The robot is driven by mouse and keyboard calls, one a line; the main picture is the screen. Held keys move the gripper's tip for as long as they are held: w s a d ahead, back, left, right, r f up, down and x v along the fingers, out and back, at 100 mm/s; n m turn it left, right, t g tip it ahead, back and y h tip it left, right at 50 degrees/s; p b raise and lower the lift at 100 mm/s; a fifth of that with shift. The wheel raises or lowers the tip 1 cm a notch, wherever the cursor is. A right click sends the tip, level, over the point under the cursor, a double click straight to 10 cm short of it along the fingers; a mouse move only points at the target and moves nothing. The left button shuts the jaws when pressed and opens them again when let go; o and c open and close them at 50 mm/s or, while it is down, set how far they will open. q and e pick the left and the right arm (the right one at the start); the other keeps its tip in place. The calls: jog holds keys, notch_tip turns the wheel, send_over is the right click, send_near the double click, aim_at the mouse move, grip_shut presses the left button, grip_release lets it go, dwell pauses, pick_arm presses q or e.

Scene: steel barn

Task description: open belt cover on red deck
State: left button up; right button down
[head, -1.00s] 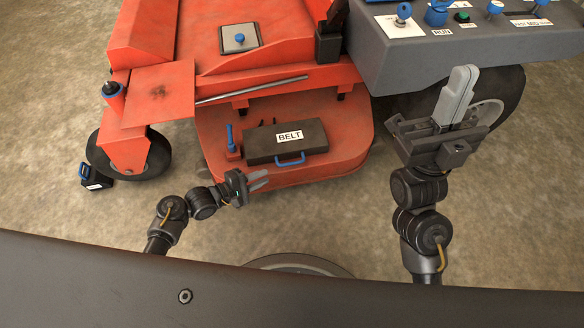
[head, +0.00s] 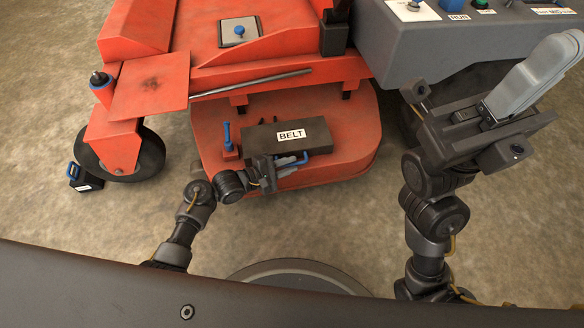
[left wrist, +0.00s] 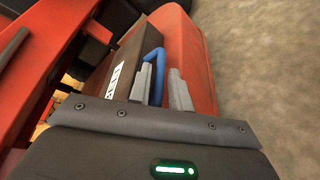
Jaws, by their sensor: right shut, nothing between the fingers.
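The belt cover (head: 262,139) is a dark box lid with a white BELT label, lying flat on the red deck (head: 355,140). Its blue handle (head: 318,160) sticks out from the front edge. It also shows in the left wrist view (left wrist: 152,56). My left gripper (head: 286,168) is at the front edge of the cover, over the handle. In the left wrist view its two grey fingers (left wrist: 162,82) stand apart, with part of the blue handle between them. Whether they touch it I cannot tell. My right gripper (head: 560,55) is shut and empty, raised at the right.
A small blue lever (head: 227,136) stands on the deck just left of the cover. The grey control console (head: 430,45) is at the upper right, near my right arm. A caster wheel (head: 140,155) and a dark block with a blue handle (head: 84,178) are at the left.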

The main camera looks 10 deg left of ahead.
pick_arm(q)
jog(key=shift+w+d+f, duration=0.2)
jog(key=shift+w+d, duration=0.2)
jog(key=shift+d, duration=0.2)
grip_shut()
